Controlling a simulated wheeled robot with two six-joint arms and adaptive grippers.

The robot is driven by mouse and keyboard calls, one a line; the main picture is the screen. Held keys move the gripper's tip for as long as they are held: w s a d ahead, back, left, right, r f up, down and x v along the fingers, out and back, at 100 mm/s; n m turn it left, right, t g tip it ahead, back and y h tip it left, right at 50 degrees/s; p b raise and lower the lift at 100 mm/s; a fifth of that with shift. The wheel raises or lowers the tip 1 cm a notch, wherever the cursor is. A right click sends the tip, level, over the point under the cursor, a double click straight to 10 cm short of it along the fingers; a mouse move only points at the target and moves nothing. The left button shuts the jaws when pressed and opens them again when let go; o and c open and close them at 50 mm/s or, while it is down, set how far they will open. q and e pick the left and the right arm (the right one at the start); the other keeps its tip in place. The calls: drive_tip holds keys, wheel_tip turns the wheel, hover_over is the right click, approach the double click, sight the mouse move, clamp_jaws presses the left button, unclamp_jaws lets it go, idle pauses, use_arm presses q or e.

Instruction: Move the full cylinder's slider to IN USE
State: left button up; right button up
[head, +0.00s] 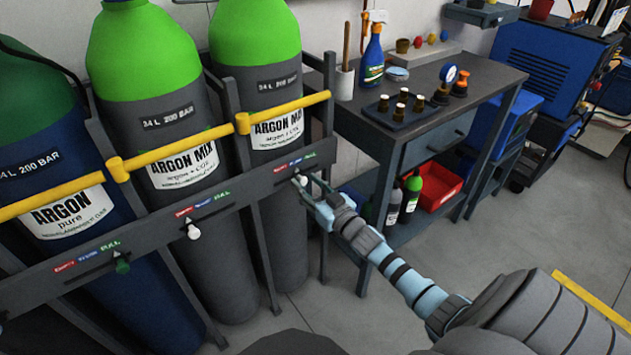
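Three gas cylinders stand in a grey rack, each above a label strip reading red, blue IN USE, green FULL. The left blue cylinder (35,150) has a green slider knob (122,265) beside FULL. The middle green-topped cylinder (150,110) has a white slider knob (193,232) near the red end. The right green-topped cylinder (262,95) has a pale slider knob (301,180), its pointer about under the blue IN USE label. My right gripper (304,187) is at this knob, its fingertips beside it; whether they grip it is unclear. My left gripper is out of view.
A yellow bar (190,148) runs across the cylinders above the slider rail (255,192). A grey workbench (420,110) with bottles and small parts stands close behind my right gripper. A red bin (440,185) sits on its lower shelf. Floor to the right is open.

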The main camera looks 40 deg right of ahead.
drive_tip(key=s, duration=1.2)
drive_tip(key=shift+a, duration=0.1)
